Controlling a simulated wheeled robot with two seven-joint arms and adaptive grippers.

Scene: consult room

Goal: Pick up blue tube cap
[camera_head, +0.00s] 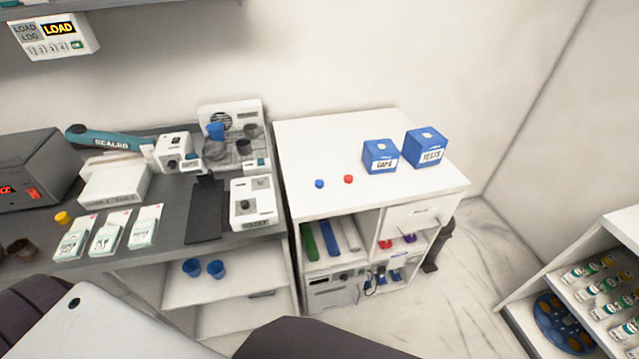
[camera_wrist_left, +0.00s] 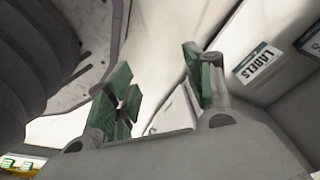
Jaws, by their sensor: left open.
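The blue tube cap (camera_head: 319,184) lies on the white cabinet top (camera_head: 310,137), near its front left part. A red cap (camera_head: 348,179) lies just to its right, apart from it. My left gripper (camera_wrist_left: 165,92) shows in the left wrist view with its green-padded fingers spread and nothing between them. The blue cap is not visible in the left wrist view. Neither gripper shows in the head view, so the left gripper's distance from the cap cannot be told.
Blue boxes marked CAPS (camera_head: 380,157) and TESTS (camera_head: 426,148) stand behind the caps to the right. A grey bench (camera_head: 180,220) with several devices adjoins on the left. A rack of vials (camera_head: 605,285) stands at the lower right. The cabinet top's left and back are clear.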

